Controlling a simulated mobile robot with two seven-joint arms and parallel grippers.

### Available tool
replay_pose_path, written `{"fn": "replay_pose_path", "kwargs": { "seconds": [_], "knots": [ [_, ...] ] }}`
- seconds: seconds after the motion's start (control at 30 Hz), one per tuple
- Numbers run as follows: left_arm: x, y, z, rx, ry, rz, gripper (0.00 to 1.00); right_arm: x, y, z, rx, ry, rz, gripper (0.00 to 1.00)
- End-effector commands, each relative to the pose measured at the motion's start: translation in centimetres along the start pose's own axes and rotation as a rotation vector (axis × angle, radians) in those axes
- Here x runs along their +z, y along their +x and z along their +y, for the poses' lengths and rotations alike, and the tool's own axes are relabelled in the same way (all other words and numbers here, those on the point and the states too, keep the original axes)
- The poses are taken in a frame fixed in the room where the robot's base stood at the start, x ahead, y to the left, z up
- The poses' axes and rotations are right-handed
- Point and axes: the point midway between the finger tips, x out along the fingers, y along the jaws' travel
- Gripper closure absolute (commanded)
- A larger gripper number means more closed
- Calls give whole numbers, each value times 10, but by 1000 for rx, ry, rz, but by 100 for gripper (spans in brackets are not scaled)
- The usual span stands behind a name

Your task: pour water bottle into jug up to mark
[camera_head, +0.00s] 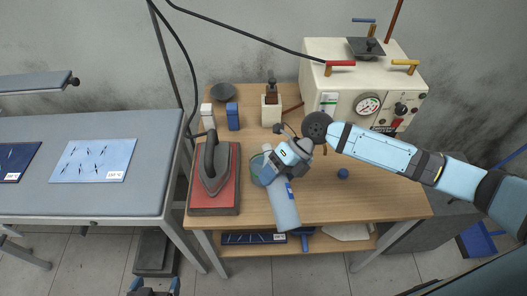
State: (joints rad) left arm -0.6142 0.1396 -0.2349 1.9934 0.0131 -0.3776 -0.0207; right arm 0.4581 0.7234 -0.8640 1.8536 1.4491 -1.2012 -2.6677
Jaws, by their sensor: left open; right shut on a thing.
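A pale blue, see-through bottle (283,208) is over the wooden table, with its lower part reaching toward the table's front edge. My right gripper (272,173) is shut on it near its upper end and hides part of it. A greenish round rim (256,161) shows just left of my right gripper, mostly hidden; it may be the jug. I cannot see its mark or any water level, nor tell whether bottle and rim touch. My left gripper (153,289) is open and empty at the bottom edge, low in front of the tables, with only its blue fingertips clear.
An iron (212,169) stands on a red pad (226,191) left of the bottle. Blue (233,116) and white (207,117) blocks and a small bottle (271,108) stand behind. A cream machine (345,82) fills the back right.

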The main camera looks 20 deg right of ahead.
Motion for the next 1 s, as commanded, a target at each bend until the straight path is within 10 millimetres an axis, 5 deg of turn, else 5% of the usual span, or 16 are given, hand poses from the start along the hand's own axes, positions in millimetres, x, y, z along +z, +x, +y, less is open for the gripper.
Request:
{"fn": "replay_pose_path", "kwargs": {
  "seconds": [1.0],
  "knots": [
    [0, 0, 0, 0, 0, 1, 10, 5, -5, 3, 18, 40, 42, 78]
  ]
}}
